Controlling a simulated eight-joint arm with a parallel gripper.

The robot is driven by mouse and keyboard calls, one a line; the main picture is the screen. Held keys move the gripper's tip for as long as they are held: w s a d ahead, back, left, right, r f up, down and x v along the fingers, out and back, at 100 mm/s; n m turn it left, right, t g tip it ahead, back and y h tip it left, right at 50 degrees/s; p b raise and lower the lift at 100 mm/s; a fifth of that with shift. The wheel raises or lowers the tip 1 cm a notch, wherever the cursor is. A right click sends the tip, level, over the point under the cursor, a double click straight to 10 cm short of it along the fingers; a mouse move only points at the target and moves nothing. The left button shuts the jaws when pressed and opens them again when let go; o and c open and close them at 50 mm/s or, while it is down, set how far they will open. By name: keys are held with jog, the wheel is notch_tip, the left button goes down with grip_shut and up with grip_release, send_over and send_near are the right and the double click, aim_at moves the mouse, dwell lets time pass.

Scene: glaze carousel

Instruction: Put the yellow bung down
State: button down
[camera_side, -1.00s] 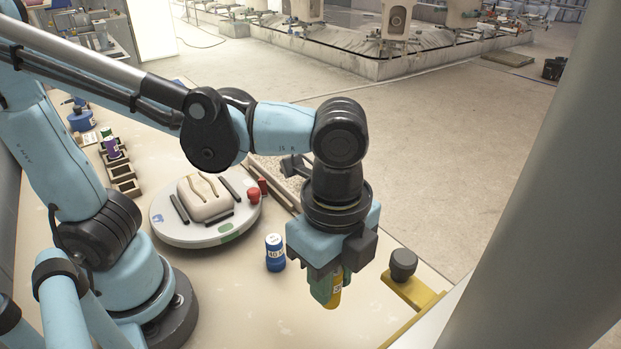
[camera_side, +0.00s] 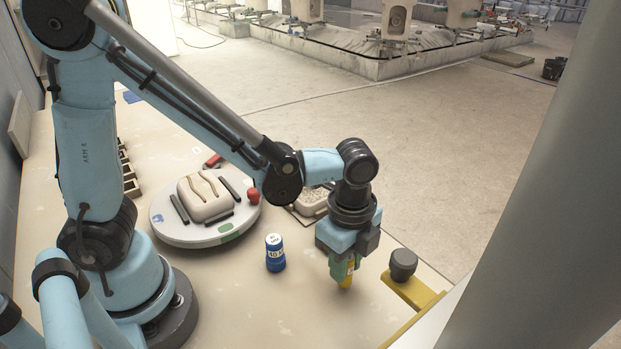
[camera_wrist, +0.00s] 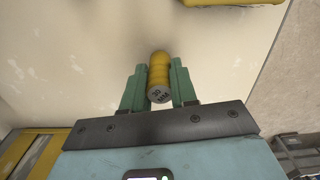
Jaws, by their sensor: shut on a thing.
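The yellow bung (camera_side: 346,281) is a small ribbed cylinder held between the green fingers of my gripper (camera_side: 343,268). In the side view it hangs upright near the table's right part, and I cannot tell whether its lower end touches the table. In the wrist view the bung (camera_wrist: 158,76) sits between both fingertips of my gripper (camera_wrist: 158,90), with its grey, marked end facing the camera. The fingers are shut on it. Part of the bung is hidden by the fingers in the side view.
A blue bung (camera_side: 275,254) with a white top stands left of my gripper. A round turntable (camera_side: 165,236) carries a pale mould, dark bars and a red knob. Bare tabletop (camera_side: 290,310) lies in front.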

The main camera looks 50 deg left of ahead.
jog(key=shift+f, duration=0.4)
jog(key=shift+f, duration=0.15)
jog(key=c, duration=0.9)
grip_release()
